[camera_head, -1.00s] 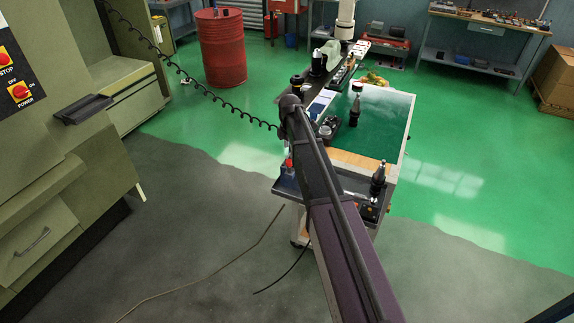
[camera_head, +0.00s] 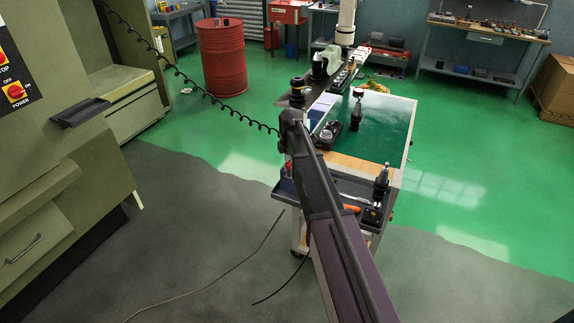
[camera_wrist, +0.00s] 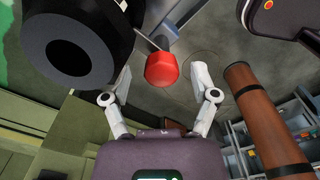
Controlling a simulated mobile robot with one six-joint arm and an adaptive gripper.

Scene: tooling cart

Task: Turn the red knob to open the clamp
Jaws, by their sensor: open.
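The red knob (camera_wrist: 161,70) is in the upper middle of the wrist view, beside a large black cylindrical part with a ring face (camera_wrist: 73,47). My gripper (camera_wrist: 160,82) is open, with one light finger on each side of the knob in this view. Whether the fingertips are level with the knob or short of it I cannot tell. No contact shows. The clamp itself is not clearly visible. In the head view my arm covers the near left corner of the tooling cart (camera_head: 390,135), and the knob and gripper are hidden there.
A brown cylindrical handle (camera_wrist: 262,115) and a dark rounded part (camera_wrist: 275,18) stand close on the right in the wrist view. The cart carries tool holders (camera_head: 381,182) near its front edge. A green machine (camera_head: 60,190) stands left. Open floor lies between them.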

